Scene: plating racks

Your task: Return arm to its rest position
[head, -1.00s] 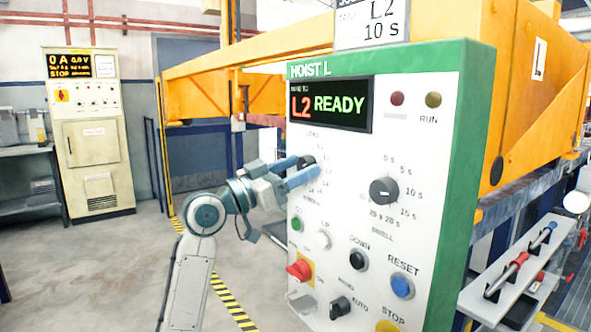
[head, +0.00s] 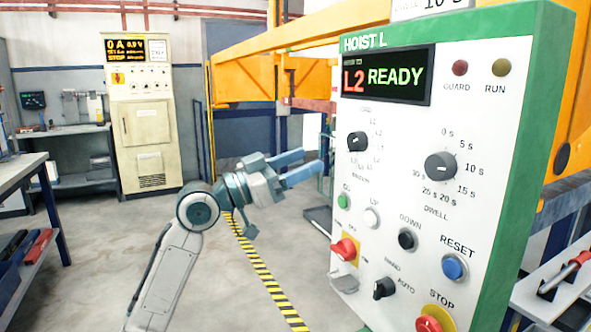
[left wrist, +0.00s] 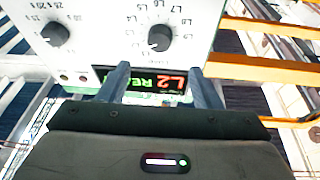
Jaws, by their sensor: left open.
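My left arm comes up from the bottom of the head view. Its gripper (head: 305,164) is open, with two blue-grey fingers apart and nothing between them. The fingertips point right, in front of and apart from the hoist panel (head: 395,205), left of its knobs. The panel is white with a green edge, and its display (head: 388,76) reads "L2 READY". The left wrist view shows the same gripper (left wrist: 158,80) with the panel upside down beyond the fingers. The selector knob (head: 357,141) is uncovered in the head view. My right gripper is not in view.
Yellow-black floor tape (head: 262,270) runs below my left arm. A cream control cabinet (head: 143,120) stands at the back left. A workbench (head: 30,175) is at the left edge. Orange beams (head: 265,75) stand behind the panel. The floor left of my arm is clear.

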